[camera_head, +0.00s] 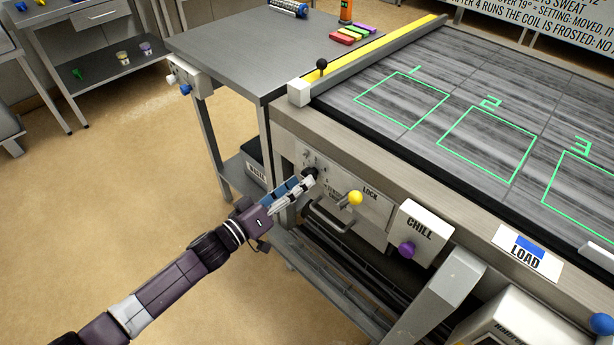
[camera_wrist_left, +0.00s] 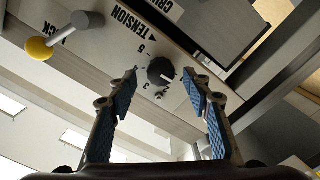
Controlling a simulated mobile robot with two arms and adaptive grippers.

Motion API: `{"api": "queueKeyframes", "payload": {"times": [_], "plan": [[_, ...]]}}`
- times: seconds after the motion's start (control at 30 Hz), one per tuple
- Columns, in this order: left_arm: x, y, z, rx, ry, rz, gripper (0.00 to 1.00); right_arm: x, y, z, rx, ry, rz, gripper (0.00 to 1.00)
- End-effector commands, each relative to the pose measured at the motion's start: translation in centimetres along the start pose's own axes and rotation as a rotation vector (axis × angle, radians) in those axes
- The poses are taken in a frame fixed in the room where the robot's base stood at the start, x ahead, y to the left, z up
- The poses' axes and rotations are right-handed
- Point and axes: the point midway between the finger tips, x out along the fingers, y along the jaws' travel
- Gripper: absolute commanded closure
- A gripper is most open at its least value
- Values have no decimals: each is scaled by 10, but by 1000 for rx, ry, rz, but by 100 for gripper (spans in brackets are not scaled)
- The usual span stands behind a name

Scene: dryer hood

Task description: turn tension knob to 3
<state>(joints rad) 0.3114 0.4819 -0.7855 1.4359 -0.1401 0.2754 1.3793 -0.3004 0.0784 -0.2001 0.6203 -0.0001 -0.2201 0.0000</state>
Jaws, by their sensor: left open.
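The tension knob (camera_wrist_left: 160,70) is small, round and black, on a pale panel marked TENSION with a number scale, upside down in the left wrist view. A small light mark shows on its face; I cannot tell which number it points to. In the head view the knob (camera_head: 310,173) is partly hidden by my left gripper (camera_head: 305,183). In the left wrist view that gripper (camera_wrist_left: 160,82) is open, its blue-padded fingers on either side of the knob. My right gripper is not in view.
A yellow-tipped LOCK lever (camera_head: 354,198) sticks out right of the knob and also shows in the left wrist view (camera_wrist_left: 40,48). A bar handle (camera_head: 330,218) lies below. A CHILL box (camera_head: 425,228) with a purple knob (camera_head: 406,249) stands further right. Floor left of the machine is clear.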

Motion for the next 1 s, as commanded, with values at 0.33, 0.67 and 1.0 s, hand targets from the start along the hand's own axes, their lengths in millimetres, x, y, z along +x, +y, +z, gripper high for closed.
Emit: {"api": "queueKeyframes", "payload": {"times": [0.33,0.67,1.0], "plan": [[30,0,0,1,-1,-1,55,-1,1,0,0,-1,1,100],[30,-1,0,1,-1,-2,68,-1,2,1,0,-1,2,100],[30,-1,0,2,-1,-2,97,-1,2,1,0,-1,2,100]]}}
